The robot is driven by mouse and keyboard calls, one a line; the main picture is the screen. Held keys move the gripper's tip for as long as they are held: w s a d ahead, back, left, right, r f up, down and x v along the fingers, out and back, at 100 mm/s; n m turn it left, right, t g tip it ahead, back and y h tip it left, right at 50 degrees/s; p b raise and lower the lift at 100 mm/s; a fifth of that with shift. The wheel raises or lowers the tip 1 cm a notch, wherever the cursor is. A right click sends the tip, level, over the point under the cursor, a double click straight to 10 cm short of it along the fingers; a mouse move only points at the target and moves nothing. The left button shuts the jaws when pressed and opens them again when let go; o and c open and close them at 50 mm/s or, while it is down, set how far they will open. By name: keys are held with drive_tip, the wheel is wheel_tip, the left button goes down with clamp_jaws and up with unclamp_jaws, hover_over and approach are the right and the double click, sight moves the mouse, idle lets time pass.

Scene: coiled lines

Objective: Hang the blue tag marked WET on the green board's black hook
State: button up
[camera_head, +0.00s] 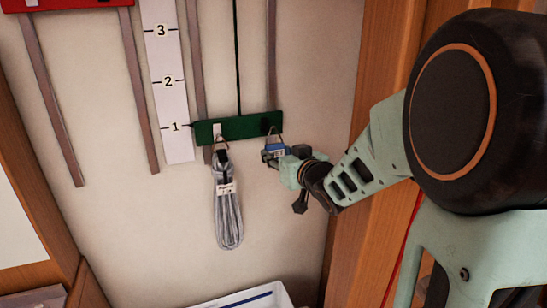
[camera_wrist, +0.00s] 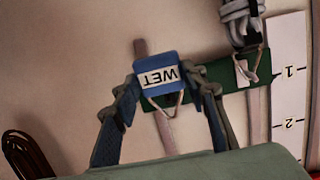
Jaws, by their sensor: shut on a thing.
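The blue tag (camera_wrist: 160,70), marked WET, is gripped between the two fingers of my gripper (camera_wrist: 163,87). In the head view the tag (camera_head: 274,148) is just below the right end of the green board (camera_head: 238,128). My gripper (camera_head: 277,156) reaches it from the right. The tag's triangular wire loop rises in front of the board at the black hook (camera_head: 267,125). I cannot tell whether the loop is around the hook or only in front of it. In the wrist view the board (camera_wrist: 215,92) is behind the loop, and the hook is not clear.
A grey coiled line (camera_head: 228,205) hangs from the white hook (camera_head: 217,130) at the board's left end. A white numbered strip (camera_head: 165,80) is left of the board. A wooden post (camera_head: 375,100) stands close on the right. A white bin (camera_head: 250,298) is below.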

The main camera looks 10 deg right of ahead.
sight(276, 152)
drive_tip(key=shift+b+x, duration=0.4)
drive_tip(key=shift+x, duration=1.15)
drive_tip(key=shift+w+a+f+b, duration=0.1)
drive_tip(key=shift+w+f+b, duration=0.35)
drive_tip(key=shift+w+b, duration=0.1)
drive_tip(key=o, duration=1.2)
